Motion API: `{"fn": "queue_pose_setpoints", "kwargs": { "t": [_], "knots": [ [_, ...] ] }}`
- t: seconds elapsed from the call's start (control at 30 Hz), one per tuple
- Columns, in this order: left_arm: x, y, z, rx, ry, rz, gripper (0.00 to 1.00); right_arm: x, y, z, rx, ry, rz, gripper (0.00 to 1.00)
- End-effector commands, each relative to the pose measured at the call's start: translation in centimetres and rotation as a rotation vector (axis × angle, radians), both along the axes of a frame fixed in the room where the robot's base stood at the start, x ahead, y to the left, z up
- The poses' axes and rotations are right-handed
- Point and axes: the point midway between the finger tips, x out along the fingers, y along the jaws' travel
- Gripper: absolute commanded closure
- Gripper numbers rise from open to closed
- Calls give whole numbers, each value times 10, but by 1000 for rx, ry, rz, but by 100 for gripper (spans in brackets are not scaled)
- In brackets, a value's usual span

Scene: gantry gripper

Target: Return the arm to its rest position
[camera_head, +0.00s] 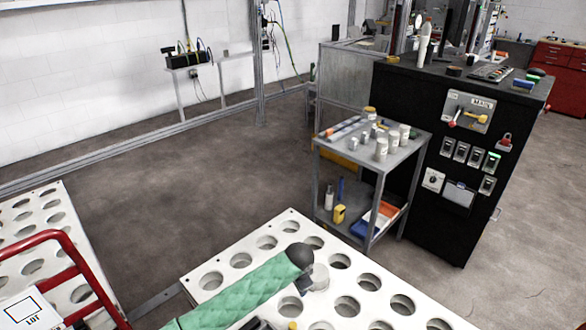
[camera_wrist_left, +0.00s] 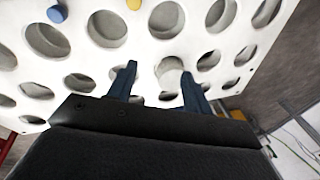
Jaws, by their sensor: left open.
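My left arm, in a green quilted sleeve, comes in at the bottom of the head view and ends in a dark wrist over the white table with round holes (camera_head: 222,262). In the left wrist view my left gripper (camera_wrist_left: 158,72) is open, its two dark blue fingers apart and pointing at the holed table top (camera_wrist_left: 110,58). A whitish cylinder (camera_wrist_left: 171,76) shows beyond the fingertips, near the right finger. It also shows beside the wrist in the head view (camera_head: 320,278). I cannot tell whether a finger touches it. My right gripper is not in view.
A grey cart (camera_head: 408,150) with white containers stands behind the table, beside a black cabinet (camera_head: 452,215). A second holed table (camera_head: 75,270) and a red tubular frame (camera_head: 75,252) are at left. A yellow piece (camera_wrist_left: 134,4) and a blue piece (camera_wrist_left: 57,14) are on the table.

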Motion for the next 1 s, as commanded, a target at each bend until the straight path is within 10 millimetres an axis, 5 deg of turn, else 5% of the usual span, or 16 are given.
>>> {"fn": "queue_pose_setpoints", "kwargs": {
  "t": [0.3, 0.5, 0.77, 1.0],
  "knots": [
    [0, -8, 108, -161, -179, 154, 50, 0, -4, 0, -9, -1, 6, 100],
    [-24, 10, 145, -263, -239, 276, 50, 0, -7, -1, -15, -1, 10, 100],
    [-69, 51, 160, -351, -264, 434, 50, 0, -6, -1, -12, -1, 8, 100],
    [-116, 92, 150, -385, -250, 558, 50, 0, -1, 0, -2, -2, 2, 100]
  ]
}}
